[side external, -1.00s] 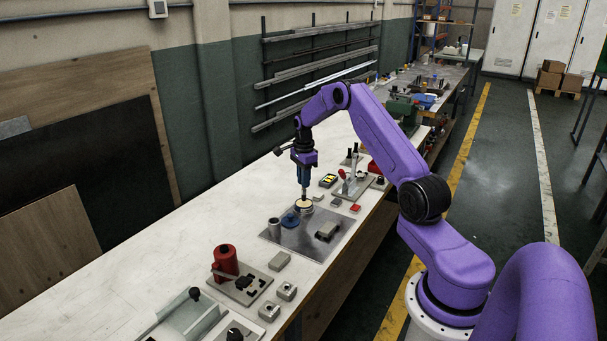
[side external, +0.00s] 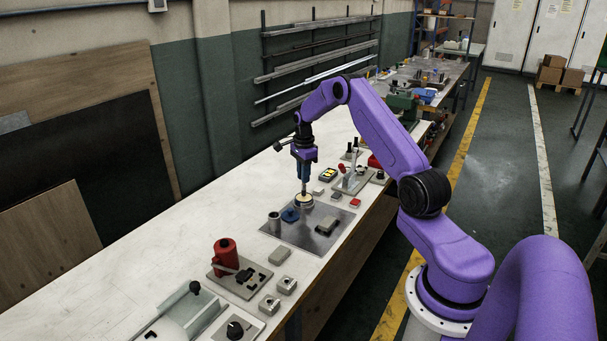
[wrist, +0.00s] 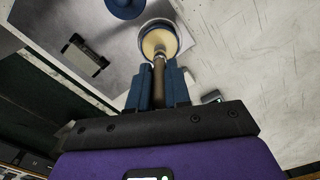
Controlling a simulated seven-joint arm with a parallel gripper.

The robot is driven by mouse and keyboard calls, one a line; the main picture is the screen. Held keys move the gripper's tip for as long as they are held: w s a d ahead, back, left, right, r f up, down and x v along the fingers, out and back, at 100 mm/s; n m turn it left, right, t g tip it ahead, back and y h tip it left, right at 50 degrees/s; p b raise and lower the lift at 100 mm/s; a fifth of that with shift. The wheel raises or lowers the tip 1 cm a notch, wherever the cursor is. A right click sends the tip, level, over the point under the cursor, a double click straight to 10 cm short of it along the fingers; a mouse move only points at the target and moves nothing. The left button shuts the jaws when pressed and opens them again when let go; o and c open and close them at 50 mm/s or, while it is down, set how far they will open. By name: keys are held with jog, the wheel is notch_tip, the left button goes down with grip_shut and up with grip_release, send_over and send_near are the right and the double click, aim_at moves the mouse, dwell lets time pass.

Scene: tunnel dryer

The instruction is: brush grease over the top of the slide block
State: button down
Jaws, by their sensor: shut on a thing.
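My gripper (side external: 304,180) points straight down and is shut on the brush (side external: 304,190). In the wrist view, my gripper (wrist: 159,85) has the brush's brown handle (wrist: 159,72) between its blue fingers. The brush's lower end is in or just over the round grease tin (side external: 304,206), which has pale yellow grease (wrist: 155,43) inside. I cannot tell how deep the bristles are. The grey slide block (side external: 327,225) lies on the metal plate (side external: 300,237), right of and nearer than the tin. It also shows at upper left in the wrist view (wrist: 84,56).
A toggle clamp fixture (side external: 352,180) and small blocks stand behind. A red fixture (side external: 226,256) and grey blocks (side external: 280,255) stand in front. The bench's left side is clear.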

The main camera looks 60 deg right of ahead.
jog(key=shift+f, duration=0.45)
dwell(0.8)
jog(key=shift+r, duration=0.15)
jog(key=shift+r, duration=3.4)
